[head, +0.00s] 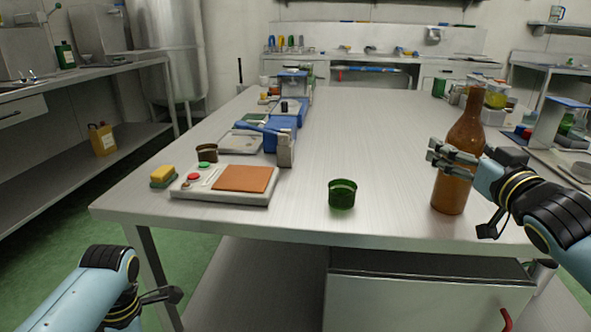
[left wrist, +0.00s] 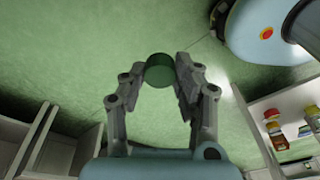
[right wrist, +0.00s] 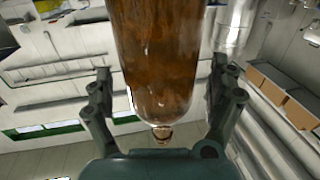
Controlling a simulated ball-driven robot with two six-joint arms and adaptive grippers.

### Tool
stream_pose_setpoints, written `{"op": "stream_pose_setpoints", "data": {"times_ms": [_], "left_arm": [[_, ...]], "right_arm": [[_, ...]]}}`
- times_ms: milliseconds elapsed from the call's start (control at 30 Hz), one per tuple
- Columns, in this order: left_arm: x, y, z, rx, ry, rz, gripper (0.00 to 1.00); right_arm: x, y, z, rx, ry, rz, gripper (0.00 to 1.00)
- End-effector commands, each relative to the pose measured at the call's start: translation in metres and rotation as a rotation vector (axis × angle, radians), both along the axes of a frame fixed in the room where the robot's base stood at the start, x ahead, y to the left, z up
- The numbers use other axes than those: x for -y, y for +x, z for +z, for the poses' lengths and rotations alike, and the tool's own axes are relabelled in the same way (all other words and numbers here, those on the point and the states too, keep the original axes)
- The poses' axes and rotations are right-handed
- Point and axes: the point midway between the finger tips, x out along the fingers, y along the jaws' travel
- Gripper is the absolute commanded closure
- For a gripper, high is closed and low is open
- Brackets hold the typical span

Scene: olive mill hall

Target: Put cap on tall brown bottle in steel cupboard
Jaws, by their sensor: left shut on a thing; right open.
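The tall brown bottle (head: 461,150) stands upright near the table's right front. My right gripper (head: 445,155) is at its side. In the right wrist view the bottle (right wrist: 155,60) lies between the spread fingers (right wrist: 160,95), with gaps on both sides. My left gripper (left wrist: 160,75) is shut on a dark green round cap (left wrist: 160,68), held over the green floor. The left arm shows at the lower left of the head view; the cap is not visible there. A pale cabinet (head: 430,296) with a red handle is under the table; I cannot tell whether it is the steel cupboard.
A green cup (head: 342,194) stands on the steel table (head: 370,130) left of the bottle. A board with an orange pad (head: 242,178), a sponge (head: 163,176) and blue equipment (head: 283,120) line the table's left. Jars (head: 496,95) stand beyond the bottle. The table's middle is clear.

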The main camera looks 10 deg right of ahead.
Motion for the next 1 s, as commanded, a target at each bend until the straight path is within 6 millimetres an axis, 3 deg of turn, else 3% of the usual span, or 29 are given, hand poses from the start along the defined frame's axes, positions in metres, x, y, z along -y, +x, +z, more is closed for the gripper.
{"op": "stream_pose_setpoints", "data": {"times_ms": [367,1000], "left_arm": [[0.0001,-0.0001,0.0,0.0,0.0,0.0,0.84],[0.0001,-0.0001,0.0,0.0,0.0,0.0,0.84]], "right_arm": [[-0.0001,0.002,-0.0005,0.0,0.001,0.001,0.09],[-0.0001,0.0018,-0.0005,0.0,0.0,0.0,0.93]]}}
